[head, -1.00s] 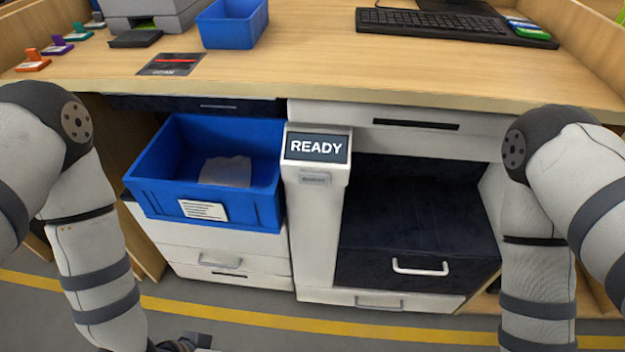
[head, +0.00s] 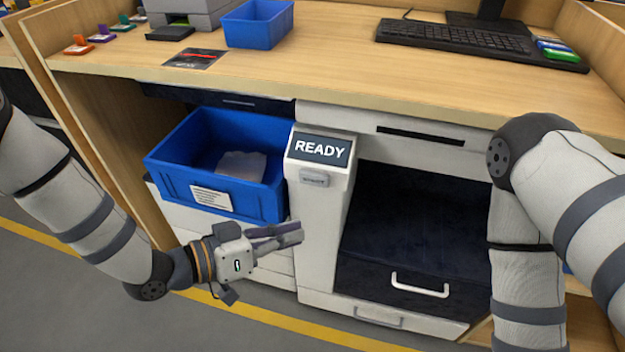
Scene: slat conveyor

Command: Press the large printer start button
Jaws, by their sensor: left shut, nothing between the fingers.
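The large printer is a white unit (head: 318,240) under the desk. Its dark display (head: 319,149) on top reads READY. A small grey button (head: 314,179) with unreadable lettering sits on the front face just below the display. My left gripper (head: 295,234) is shut and empty. Its fingers point right, below the button and in front of the white column, apart from the button in the picture; whether they touch the column I cannot tell. My right arm hangs at the right side of the head view, and its gripper is out of the picture.
A large blue bin (head: 268,199) with a white item inside stands left of the column. A dark drawer (head: 400,290) with a white handle is right of it. The wooden desktop (head: 330,75) holds a keyboard (head: 460,38), a small blue bin (head: 258,28) and a scan pad (head: 195,58).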

